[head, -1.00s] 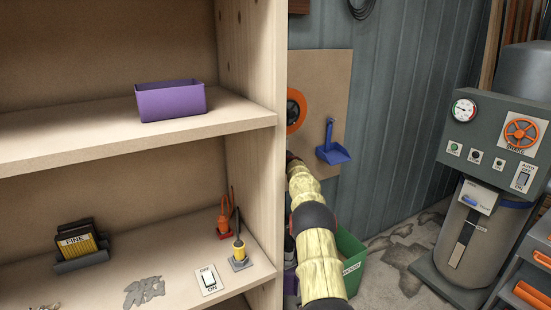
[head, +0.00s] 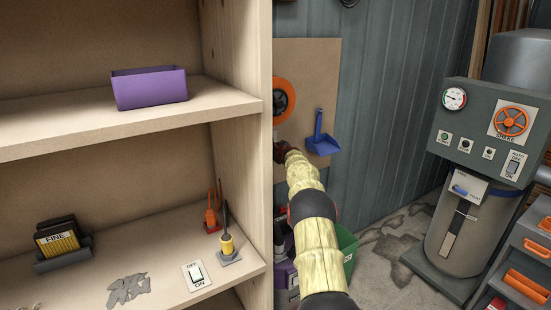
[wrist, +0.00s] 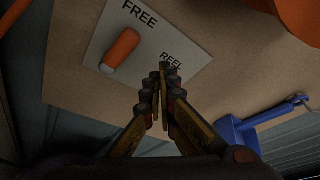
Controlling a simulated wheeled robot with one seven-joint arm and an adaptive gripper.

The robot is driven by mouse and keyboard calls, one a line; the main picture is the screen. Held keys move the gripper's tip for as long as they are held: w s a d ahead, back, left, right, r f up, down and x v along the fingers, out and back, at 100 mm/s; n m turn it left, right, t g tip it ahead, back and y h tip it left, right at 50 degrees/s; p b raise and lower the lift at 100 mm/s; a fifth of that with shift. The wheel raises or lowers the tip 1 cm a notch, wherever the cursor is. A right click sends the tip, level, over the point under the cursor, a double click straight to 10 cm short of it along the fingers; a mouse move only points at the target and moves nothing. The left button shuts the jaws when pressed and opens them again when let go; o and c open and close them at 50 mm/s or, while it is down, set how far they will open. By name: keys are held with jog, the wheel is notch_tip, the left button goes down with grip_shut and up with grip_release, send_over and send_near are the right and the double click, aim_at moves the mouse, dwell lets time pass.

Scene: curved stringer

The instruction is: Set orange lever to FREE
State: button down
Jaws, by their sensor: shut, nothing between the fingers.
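The orange lever (wrist: 121,50) shows in the wrist view on a pale plate (wrist: 185,58) fixed to a brown board. The plate reads FREE at the upper left and REEL to the right. The lever lies slanted, with its upper end just below the word FREE; I cannot tell if it is fully there. My gripper (wrist: 162,78) is shut and empty, its fingertips at the right of the lever over the lower part of the plate near REEL. A gap shows between fingers and lever. In the head view the lever is hidden and my arm reaches toward the board.
An orange reel (head: 283,98) and a blue dustpan (head: 321,137) hang on the board (head: 310,65). The wooden shelf (head: 258,130) stands close at the left of my arm. A green bin (head: 347,250) is below the arm. A tank machine (head: 490,150) stands right.

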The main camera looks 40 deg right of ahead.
jog(key=s+a+b, duration=0.1)
jog(key=s+a, duration=0.2)
jog(key=s, duration=0.3)
jog(key=shift+s+a+f+b, duration=0.3)
jog(key=shift+s+a, duration=0.05)
dwell(0.7)
